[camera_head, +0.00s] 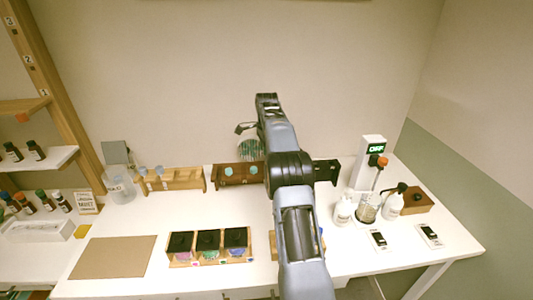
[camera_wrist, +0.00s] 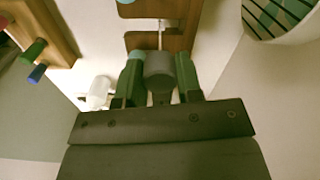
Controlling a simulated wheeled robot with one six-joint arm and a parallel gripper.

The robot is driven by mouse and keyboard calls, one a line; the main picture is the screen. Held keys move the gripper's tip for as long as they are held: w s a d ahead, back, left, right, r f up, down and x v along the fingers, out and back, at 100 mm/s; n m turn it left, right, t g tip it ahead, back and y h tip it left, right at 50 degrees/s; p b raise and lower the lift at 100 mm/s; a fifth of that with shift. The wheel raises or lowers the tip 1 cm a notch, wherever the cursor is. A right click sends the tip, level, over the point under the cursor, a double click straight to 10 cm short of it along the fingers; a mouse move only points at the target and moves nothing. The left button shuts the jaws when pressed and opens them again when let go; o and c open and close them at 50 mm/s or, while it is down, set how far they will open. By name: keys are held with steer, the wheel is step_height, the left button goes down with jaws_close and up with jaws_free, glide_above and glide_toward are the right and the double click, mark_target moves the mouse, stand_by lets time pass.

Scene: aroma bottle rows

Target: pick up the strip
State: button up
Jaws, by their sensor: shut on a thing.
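In the wrist view, my gripper (camera_wrist: 160,62) has its two green fingers close together on either side of a grey rounded part. A thin pale strip (camera_wrist: 161,36) stands out from between the fingertips, in front of a brown wooden rack (camera_wrist: 183,42). I cannot see exactly where the fingers grip it. In the head view, my gripper (camera_head: 245,128) is small and partly hidden by my arm, above the dark brown rack (camera_head: 228,182) at the back of the table. The strip cannot be made out in the head view.
A light wooden rack (camera_head: 185,180) stands left. A tray (camera_head: 207,263) with dark-topped bottles is in front. The table's middle (camera_head: 170,217) is clear.

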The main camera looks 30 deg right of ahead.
steer(key=s+a+b, duration=0.3)
steer(key=s+a, duration=0.1)
steer(key=s, duration=0.4)
steer(key=s+a+b, duration=0.3)
steer(key=s+b, duration=0.1)
steer(key=s, duration=0.4)
steer(key=shift+a, duration=0.35)
stand_by(0.5)
